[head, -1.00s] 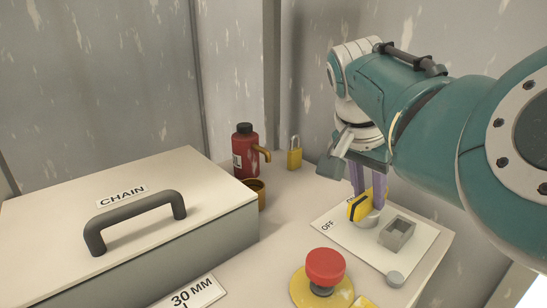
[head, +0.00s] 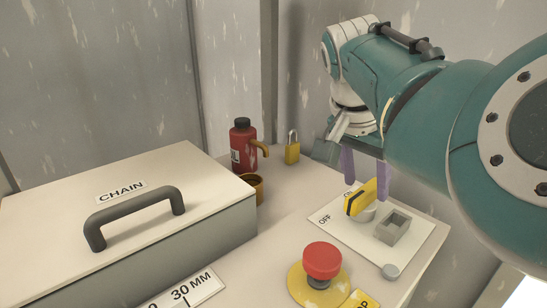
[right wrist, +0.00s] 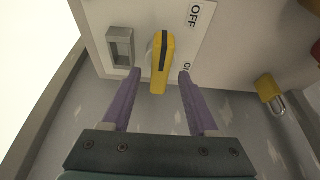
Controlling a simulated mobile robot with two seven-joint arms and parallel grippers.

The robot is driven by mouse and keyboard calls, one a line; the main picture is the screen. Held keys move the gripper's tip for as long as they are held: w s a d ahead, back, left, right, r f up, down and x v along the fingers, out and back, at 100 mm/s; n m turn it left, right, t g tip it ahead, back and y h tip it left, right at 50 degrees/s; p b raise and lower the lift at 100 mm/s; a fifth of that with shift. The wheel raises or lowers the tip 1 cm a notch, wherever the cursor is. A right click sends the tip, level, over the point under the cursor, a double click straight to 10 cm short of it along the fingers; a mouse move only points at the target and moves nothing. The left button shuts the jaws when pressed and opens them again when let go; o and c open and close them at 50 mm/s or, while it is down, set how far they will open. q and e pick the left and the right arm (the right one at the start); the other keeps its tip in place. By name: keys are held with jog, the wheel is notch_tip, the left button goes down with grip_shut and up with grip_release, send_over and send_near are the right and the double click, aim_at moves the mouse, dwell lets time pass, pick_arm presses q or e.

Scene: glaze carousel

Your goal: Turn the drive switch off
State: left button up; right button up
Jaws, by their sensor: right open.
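The drive switch is a yellow handle (head: 361,198) with a black stripe, on a round grey base on a pale plate (head: 345,230). The plate carries an OFF label (right wrist: 194,14) and an ON label that is partly hidden. My right gripper (head: 365,188) is open, with one purple finger on either side of the handle. In the right wrist view the handle (right wrist: 161,58) lies lengthwise between the spread fingers (right wrist: 160,75), with a gap on both sides. My left gripper is not in view.
A red emergency button (head: 322,262) stands in front. A chain cover (head: 215,200) with a handle fills the left. A padlock (head: 292,153), red bottle (head: 243,145) and brown cup (head: 252,187) stand behind.

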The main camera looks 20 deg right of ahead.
jog(key=p+v, duration=0.1)
jog(key=v, duration=0.7)
jog(key=shift+p, duration=0.35)
